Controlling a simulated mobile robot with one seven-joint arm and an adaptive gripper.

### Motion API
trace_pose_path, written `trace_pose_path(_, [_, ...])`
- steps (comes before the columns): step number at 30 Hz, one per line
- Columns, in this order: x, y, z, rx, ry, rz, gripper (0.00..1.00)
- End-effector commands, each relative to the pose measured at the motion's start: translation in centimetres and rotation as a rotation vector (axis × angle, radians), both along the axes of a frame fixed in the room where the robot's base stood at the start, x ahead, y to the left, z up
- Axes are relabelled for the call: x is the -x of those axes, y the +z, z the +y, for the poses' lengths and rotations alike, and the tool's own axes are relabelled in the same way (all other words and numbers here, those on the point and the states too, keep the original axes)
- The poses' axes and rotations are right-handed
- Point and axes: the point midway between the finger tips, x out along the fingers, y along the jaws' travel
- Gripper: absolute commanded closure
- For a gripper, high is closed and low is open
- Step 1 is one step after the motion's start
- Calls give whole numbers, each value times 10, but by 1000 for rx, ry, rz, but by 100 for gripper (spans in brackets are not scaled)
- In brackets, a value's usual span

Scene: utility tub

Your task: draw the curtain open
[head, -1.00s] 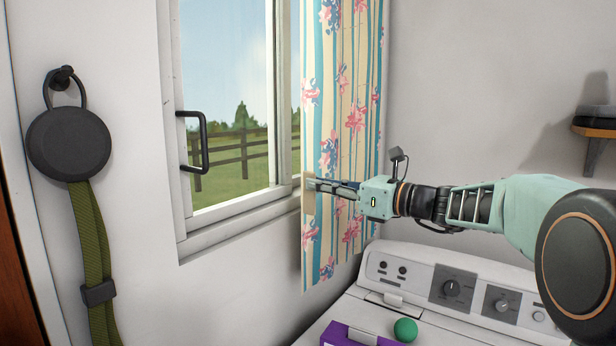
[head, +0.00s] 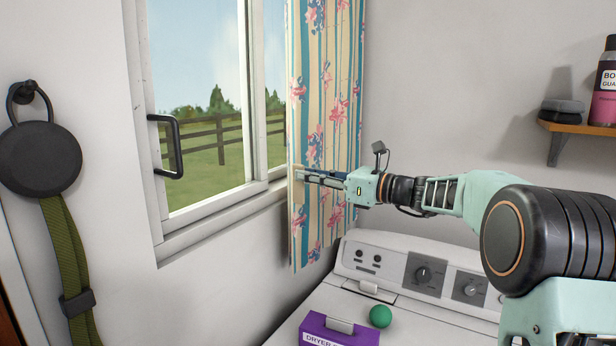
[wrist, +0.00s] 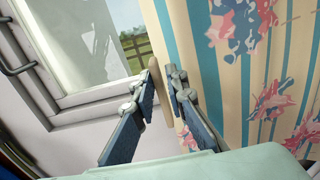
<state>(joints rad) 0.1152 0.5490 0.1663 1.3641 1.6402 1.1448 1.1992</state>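The curtain (head: 325,110), cream with blue stripes and pink flowers, hangs gathered in a narrow width at the right side of the window (head: 195,120). Most of the glass is uncovered. My gripper (head: 303,176) reaches in from the right at the curtain's left edge, below mid-height. In the wrist view the curtain's beige edge (wrist: 158,97) lies between the two fingertips of my gripper (wrist: 163,88), which close in on it from both sides. The patterned cloth (wrist: 245,70) spreads to the right of the fingers. The curtain's top is out of frame.
A white dryer (head: 400,265) stands below my arm, with a purple box (head: 338,330) and a green ball (head: 380,316) on top. A black window handle (head: 170,146) sticks out at left.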

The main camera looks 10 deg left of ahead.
Motion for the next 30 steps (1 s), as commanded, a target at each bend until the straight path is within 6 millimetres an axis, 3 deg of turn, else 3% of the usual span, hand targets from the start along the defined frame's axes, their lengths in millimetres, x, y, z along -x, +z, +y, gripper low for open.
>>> trace_pose_path(3, [0, 1, -1, -1, -1, -1, 75])
trace_pose_path(14, [3, -1, -7, 1, 0, 2, 75])
trace_pose_path(30, [41, 0, -99, 1, -2, 0, 75])
